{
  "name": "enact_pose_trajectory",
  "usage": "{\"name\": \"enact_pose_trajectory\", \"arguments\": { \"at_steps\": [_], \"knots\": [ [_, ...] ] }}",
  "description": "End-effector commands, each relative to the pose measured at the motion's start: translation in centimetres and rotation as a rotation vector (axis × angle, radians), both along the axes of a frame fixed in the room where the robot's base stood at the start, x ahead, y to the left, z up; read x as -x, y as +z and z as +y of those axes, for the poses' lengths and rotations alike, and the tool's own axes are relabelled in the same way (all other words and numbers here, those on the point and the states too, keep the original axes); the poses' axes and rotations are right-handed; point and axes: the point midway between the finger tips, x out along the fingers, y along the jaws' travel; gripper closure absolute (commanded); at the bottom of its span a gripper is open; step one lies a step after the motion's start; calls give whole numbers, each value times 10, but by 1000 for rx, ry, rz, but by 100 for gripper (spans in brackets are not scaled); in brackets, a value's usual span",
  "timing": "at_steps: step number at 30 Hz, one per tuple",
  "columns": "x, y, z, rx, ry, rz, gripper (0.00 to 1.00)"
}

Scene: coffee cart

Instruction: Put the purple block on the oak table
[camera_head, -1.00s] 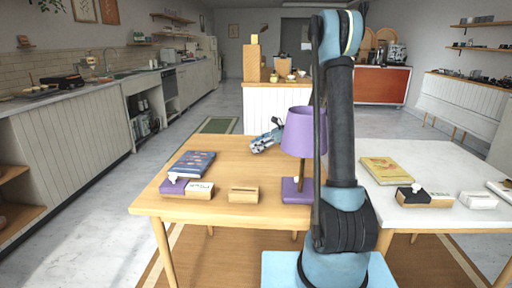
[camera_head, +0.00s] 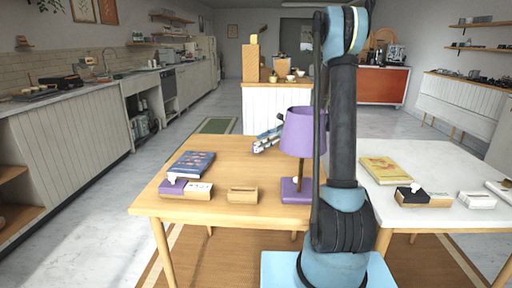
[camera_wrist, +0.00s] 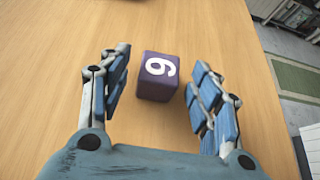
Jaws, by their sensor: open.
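The purple block (camera_wrist: 157,77), with a white numeral on its top, sits on the oak table (camera_wrist: 45,60) in the wrist view. My gripper (camera_wrist: 160,78) is open, with one blue finger on each side of the block and a visible gap on both sides. In the head view my gripper (camera_head: 267,140) is low over the back right of the oak table (camera_head: 235,165), partly behind the lamp.
A purple lamp (camera_head: 300,130) stands close to my gripper. A dark blue book (camera_head: 192,164), a wooden-fronted box (camera_head: 198,191) and a small wooden holder (camera_head: 243,195) lie on the table's left and front. A white table (camera_head: 375,205) adjoins on the right.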

Motion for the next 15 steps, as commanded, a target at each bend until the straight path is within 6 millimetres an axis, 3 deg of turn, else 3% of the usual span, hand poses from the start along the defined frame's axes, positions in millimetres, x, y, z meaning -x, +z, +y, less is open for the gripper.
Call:
{"name": "enact_pose_trajectory", "arguments": {
  "at_steps": [9, 15],
  "knots": [
    [2, 29, -54, 0, -2, 0, 42],
    [3, 39, -71, 0, -1, 0, 42]
  ]
}}
